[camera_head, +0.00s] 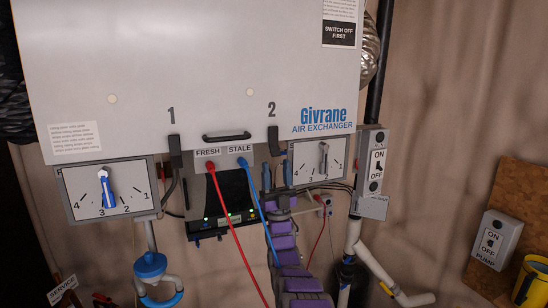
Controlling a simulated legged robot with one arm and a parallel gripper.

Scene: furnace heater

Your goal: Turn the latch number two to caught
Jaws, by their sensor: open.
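Latch number two (273,140) is a dark upright piece below the printed "2", at the lower edge of the white Givrane cover (200,70). From this view I cannot tell whether it is caught. My gripper (277,178) is at the end of my purple and grey arm, just below latch two. Its two fingers point up and stand apart, with nothing seen between them. I cannot tell whether a finger touches the latch. Latch number one (175,155), a similar dark piece, hangs below the printed "1" to the left.
A black handle (227,137) sits between the latches. A red cable (235,235) and a blue cable (257,205) hang from the FRESH and STALE ports, the blue one close to my arm. Dial boxes flank them, left (75,180) and right (305,160). An ON/OFF switch box (372,165) is farther right.

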